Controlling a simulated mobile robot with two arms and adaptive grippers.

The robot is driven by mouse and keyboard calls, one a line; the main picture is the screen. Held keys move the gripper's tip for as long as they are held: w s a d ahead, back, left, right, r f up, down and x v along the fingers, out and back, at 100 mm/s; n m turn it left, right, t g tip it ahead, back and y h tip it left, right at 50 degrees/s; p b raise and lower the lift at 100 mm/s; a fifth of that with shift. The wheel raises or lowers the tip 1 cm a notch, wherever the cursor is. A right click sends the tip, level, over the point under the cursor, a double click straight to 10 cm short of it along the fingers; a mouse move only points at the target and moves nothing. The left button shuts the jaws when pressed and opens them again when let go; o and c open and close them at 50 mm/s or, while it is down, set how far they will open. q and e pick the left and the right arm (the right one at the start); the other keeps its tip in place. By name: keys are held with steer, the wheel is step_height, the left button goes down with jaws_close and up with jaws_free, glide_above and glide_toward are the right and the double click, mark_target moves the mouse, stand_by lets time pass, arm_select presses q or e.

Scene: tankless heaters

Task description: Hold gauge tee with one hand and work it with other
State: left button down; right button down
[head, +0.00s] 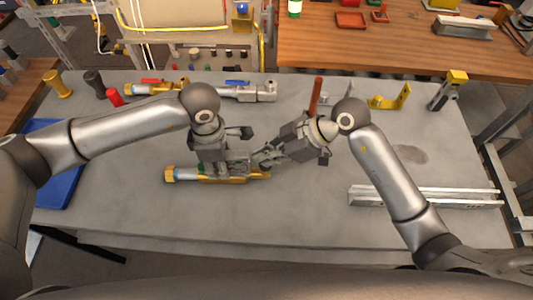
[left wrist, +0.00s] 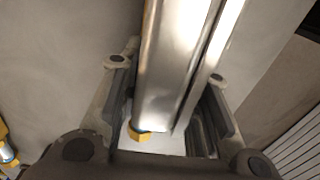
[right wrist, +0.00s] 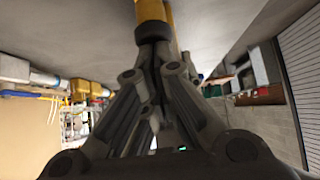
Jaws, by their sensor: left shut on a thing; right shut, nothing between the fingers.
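The gauge tee (head: 236,180) lies low over the grey workbench at its middle, a brass-coloured piece with a yellow nut and a pale blue band at its left end. My left gripper (head: 213,168) is shut on it from above and hides its middle. In the left wrist view a silvery body of the tee (left wrist: 178,60) runs between the fingers, with a brass nut (left wrist: 140,134) below. My right gripper (head: 262,160) is shut and empty by the tee's right end. In the right wrist view a brass part (right wrist: 152,12) is just beyond its tips; I cannot tell whether they touch.
Valve assemblies with a red lever (head: 152,82) and a blue lever (head: 238,83) lie at the back. A yellow bracket (head: 391,100) and an upright red-brown rod (head: 315,96) stand back right. The bench front is clear.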

steer(key=r, duration=0.2)
steer(key=d+r, duration=0.1)
steer(key=r, duration=0.1)
steer(key=shift+r, duration=0.3)
steer(key=v, duration=0.8)
steer(key=shift+d+r, duration=0.25)
steer(key=shift+r, duration=0.05)
steer(key=shift+r, duration=0.1)
stand_by(1.3)
step_height(320, 180, up, 2)
steer(key=shift+d+r, duration=0.1)
steer(key=shift+d, duration=0.1)
steer(key=shift+a, duration=0.1)
steer(key=x, duration=1)
steer(key=shift+f, duration=0.35)
step_height(320, 180, down, 2)
steer(key=shift+f, duration=0.8)
